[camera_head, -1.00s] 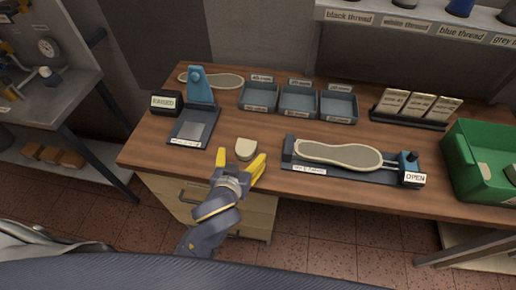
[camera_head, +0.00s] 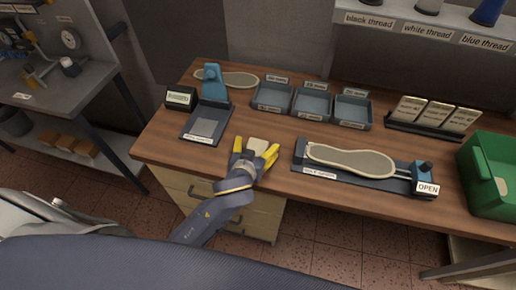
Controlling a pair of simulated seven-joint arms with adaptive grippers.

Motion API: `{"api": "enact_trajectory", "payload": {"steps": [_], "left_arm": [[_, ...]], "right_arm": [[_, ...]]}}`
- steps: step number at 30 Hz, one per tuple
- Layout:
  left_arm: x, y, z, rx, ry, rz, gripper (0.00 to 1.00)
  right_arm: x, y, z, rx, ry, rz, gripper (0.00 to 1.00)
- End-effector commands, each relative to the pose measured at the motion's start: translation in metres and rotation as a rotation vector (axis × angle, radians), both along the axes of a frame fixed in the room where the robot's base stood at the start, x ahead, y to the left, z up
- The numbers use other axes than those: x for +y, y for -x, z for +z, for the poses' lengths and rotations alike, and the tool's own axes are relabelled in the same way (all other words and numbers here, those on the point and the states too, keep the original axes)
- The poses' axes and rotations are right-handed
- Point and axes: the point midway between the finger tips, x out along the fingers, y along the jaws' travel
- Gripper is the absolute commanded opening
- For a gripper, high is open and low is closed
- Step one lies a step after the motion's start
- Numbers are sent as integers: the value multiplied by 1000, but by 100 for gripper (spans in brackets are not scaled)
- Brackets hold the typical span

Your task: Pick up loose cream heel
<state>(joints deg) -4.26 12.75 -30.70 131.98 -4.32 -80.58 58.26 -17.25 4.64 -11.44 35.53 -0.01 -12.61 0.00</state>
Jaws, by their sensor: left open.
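The cream heel (camera_head: 258,146) lies loose on the wooden bench near its front edge. My left gripper (camera_head: 255,152) is open, with its yellow fingers on either side of the heel. I cannot tell whether the fingers touch it. The gripper hides the near part of the heel. My right gripper is not in view.
A sole in a clamp fixture (camera_head: 350,160) marked OPEN lies to the right. A blue-handled device (camera_head: 211,110) stands to the left. Grey trays (camera_head: 312,103) sit behind. A card rack (camera_head: 433,115) and a green bin (camera_head: 490,172) are at the right.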

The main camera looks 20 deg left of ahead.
Motion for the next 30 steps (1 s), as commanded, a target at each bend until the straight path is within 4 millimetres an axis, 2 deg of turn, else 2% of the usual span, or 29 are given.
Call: {"api": "enact_trajectory", "payload": {"steps": [3, 19, 30], "left_arm": [[0, 0, 0, 0, 0, 0, 86], [0, 0, 0, 0, 0, 0, 24], [-1, 0, 3, -1, 1, 0, 23]], "right_arm": [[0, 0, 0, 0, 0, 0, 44], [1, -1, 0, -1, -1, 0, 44], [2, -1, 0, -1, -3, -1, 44]]}}
